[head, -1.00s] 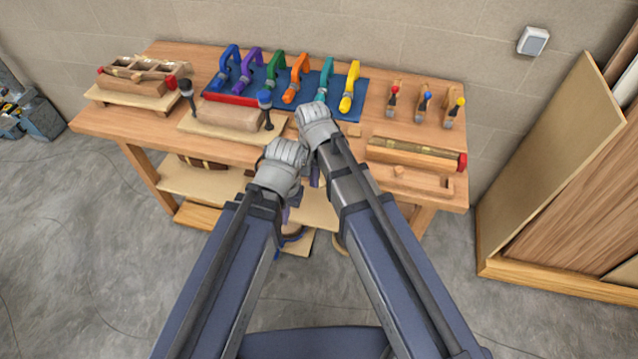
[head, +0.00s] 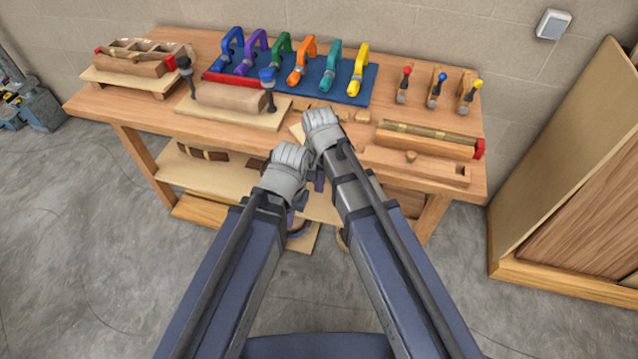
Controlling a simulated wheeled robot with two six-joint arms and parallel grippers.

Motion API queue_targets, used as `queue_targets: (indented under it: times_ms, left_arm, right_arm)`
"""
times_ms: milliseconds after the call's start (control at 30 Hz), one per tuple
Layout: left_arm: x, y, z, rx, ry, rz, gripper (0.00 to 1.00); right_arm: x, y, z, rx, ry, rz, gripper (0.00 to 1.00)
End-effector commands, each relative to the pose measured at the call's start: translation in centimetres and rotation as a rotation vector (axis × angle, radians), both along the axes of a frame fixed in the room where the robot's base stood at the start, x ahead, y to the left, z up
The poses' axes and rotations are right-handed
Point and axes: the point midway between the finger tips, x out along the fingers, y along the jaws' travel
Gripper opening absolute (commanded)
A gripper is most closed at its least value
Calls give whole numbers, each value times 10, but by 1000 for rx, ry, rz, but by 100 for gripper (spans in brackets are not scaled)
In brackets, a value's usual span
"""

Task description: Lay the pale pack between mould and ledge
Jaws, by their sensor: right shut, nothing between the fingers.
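The mould appears to be a brown wood block (head: 230,97) on a pale board (head: 185,107), with a dark upright clamp at each end. At the front right, a long block (head: 425,145) carries a yellowish strip (head: 432,129) and has a red end. I cannot tell whether this strip is the pale pack, or which edge is the ledge. My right gripper (head: 320,115) is shut and empty at the bench's front middle, beside a pale piece (head: 297,131) it partly hides. My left gripper (head: 288,158) is just in front; its fingers are hidden.
Several coloured clamps (head: 307,60) stand on a blue mat (head: 368,92) at the back. Tools with red, blue and yellow tops (head: 436,88) stand at back right. A block with red ends (head: 132,62) is at the left. Boards (head: 570,170) lean at the right.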

Motion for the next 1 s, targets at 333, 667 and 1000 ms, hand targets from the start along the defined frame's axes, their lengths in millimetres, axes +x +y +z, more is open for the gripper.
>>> queue_targets:
  times_ms: [333, 667, 1000]
  left_arm:
    - [0, 0, -4, 0, 0, 0, 0]
    - [0, 0, -4, 0, 0, 0, 0]
    - [0, 0, -4, 0, 0, 0, 0]
  right_arm:
    - [38, -13, -4, 0, 0, 0, 0]
    - [39, -13, -4, 0, 0, 0, 0]
    - [75, -26, -4, 0, 0, -1, 0]
